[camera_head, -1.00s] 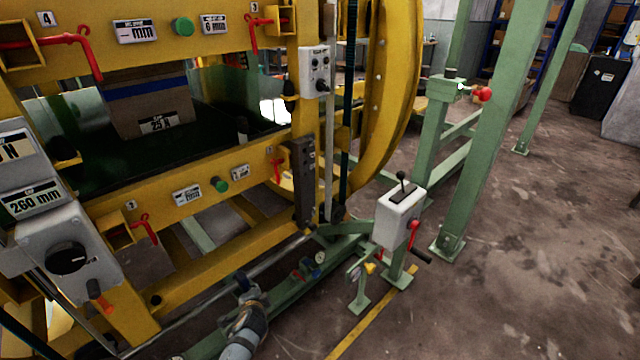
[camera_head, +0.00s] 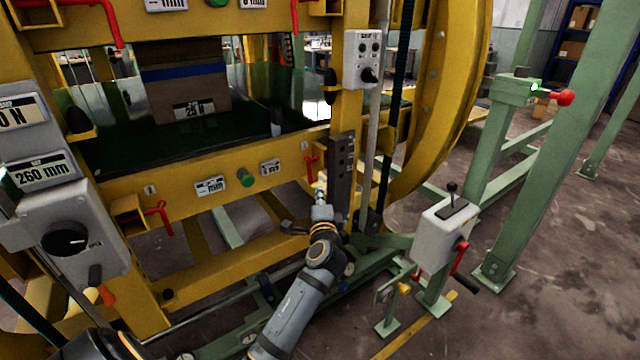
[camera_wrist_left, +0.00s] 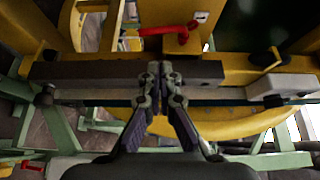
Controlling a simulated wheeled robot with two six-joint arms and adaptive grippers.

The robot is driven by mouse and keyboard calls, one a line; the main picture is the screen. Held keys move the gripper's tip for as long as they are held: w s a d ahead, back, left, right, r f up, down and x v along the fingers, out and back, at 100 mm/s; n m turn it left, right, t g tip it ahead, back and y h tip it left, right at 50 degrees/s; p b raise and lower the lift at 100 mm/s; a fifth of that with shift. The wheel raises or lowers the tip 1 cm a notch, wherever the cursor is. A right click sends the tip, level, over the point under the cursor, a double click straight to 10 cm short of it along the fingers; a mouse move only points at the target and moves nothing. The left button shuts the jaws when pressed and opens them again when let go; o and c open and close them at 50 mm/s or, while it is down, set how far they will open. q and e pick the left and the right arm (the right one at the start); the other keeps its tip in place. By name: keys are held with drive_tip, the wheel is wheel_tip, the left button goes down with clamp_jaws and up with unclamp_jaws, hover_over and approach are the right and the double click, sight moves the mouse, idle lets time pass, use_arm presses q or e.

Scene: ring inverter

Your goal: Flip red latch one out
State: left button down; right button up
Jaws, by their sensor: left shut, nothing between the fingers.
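A red latch (camera_head: 160,215) sits at a yellow bracket on the lower yellow beam, beside a small plate that seems to read 1. A second red latch (camera_head: 311,168) is at the right end of that beam, by a plate too small to read. My left gripper (camera_head: 320,187) is shut and empty, just below this second latch. In the left wrist view my left gripper (camera_wrist_left: 160,68) has its fingers together in front of a dark bar, and a red latch (camera_wrist_left: 170,32) lies beyond them, apart from the tips. My right gripper is not in view.
A dark upright box (camera_head: 341,175) stands right of the gripper, beside a yellow post. A white lever box (camera_head: 444,232) on a green stand is further right. A grey control box (camera_head: 70,240) is at the left. Open floor lies at the lower right.

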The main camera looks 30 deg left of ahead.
use_arm(q)
drive_tip(key=x, duration=0.9)
drive_tip(key=shift+a, duration=0.2)
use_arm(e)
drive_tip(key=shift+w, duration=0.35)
